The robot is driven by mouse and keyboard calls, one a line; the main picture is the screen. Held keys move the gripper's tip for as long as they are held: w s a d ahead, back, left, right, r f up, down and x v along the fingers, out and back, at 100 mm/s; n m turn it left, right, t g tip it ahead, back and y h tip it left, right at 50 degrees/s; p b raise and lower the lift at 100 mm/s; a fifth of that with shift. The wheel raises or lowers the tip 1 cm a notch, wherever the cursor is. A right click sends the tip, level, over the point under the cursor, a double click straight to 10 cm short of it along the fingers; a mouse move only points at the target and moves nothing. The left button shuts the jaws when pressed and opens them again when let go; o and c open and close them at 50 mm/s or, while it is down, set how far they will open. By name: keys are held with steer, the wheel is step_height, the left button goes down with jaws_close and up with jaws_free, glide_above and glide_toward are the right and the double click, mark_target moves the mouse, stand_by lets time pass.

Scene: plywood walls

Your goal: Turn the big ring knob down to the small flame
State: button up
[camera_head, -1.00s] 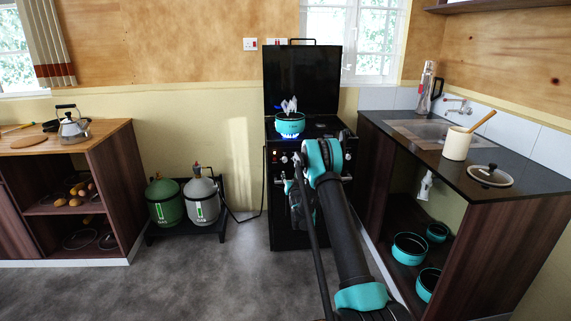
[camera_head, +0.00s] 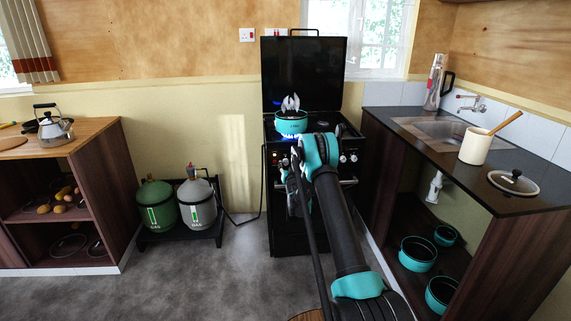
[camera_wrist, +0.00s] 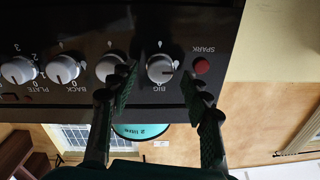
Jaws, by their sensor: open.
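The BIG ring knob (camera_wrist: 160,68) is a round white dial, labelled below it, in the upside-down wrist view. My gripper (camera_wrist: 157,92) is open, with one dark finger on each side of that knob's column. Its fingertips look short of the knob; contact cannot be told. The left finger overlaps the neighbouring knob (camera_wrist: 110,66). In the head view my arm covers the middle of the stove front (camera_head: 290,232). A teal pot (camera_head: 291,124) stands on the hob with blue flame under it and steam above. It also shows in the wrist view (camera_wrist: 140,131).
A red SPARK button (camera_wrist: 201,65) is beside the BIG knob. BACK (camera_wrist: 62,68) and PLATE (camera_wrist: 20,70) knobs are on the other side. Gas bottles (camera_head: 157,205) stand left of the stove. A sink counter (camera_head: 462,182) is close on the right.

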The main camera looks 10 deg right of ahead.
steer(key=shift+w, duration=0.2)
steer(key=shift+c, duration=0.6)
jaws_close()
